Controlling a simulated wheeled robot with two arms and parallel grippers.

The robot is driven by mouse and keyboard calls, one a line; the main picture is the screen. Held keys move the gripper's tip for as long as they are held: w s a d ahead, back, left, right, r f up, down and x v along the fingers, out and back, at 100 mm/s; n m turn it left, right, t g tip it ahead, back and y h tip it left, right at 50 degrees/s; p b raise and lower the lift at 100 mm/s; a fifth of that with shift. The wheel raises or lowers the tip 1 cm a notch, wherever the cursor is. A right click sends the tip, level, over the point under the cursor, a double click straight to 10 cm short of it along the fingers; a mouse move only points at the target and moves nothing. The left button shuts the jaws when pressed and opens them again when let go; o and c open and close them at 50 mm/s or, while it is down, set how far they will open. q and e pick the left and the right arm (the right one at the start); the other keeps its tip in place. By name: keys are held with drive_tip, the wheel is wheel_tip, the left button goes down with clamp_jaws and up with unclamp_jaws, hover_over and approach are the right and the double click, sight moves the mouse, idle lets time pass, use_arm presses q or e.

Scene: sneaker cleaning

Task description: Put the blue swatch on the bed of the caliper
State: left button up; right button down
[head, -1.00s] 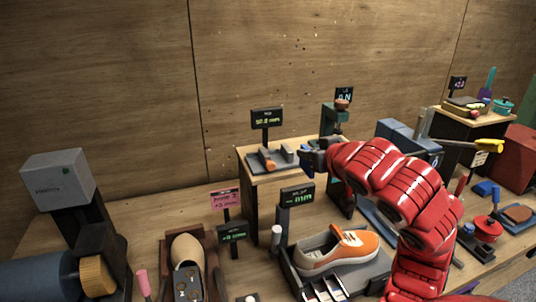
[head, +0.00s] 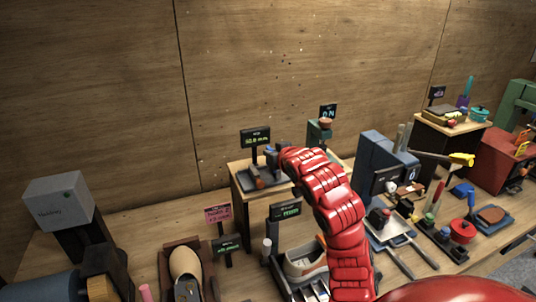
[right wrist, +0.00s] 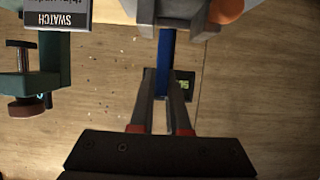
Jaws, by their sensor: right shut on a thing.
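The caliper (head: 263,183), grey with an orange part, sits on a small wooden stand with its lit display (head: 255,138) behind it. My right gripper (head: 276,161) is at the caliper's right side in the head view, its tips partly hidden by my red arm. In the right wrist view, the gripper (right wrist: 162,82) is shut on the blue swatch (right wrist: 165,55), a narrow strip seen edge-on. The swatch's far end reaches the grey caliper jaws (right wrist: 180,14); whether it touches the bed cannot be told. My left gripper is out of view.
A green press-like device (head: 318,134) stands right of the caliper and shows in the right wrist view (right wrist: 38,72). A shoe (head: 303,262) lies in a cradle below the stand. A blue machine (head: 375,155) stands further right.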

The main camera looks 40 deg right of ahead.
drive_tip(key=shift+w+d, duration=0.1)
drive_tip(key=shift+w, duration=0.9)
drive_tip(key=shift+w+d+f+p, duration=0.1)
drive_tip(key=shift+f+p, duration=0.15)
drive_tip(key=shift+p, duration=0.2)
wheel_tip(320, 180, down, 2)
drive_tip(key=shift+f+p, duration=0.1)
drive_tip(key=shift+p, duration=0.7)
drive_tip(key=shift+f, duration=0.6)
drive_tip(key=c, duration=0.9)
unclamp_jaws()
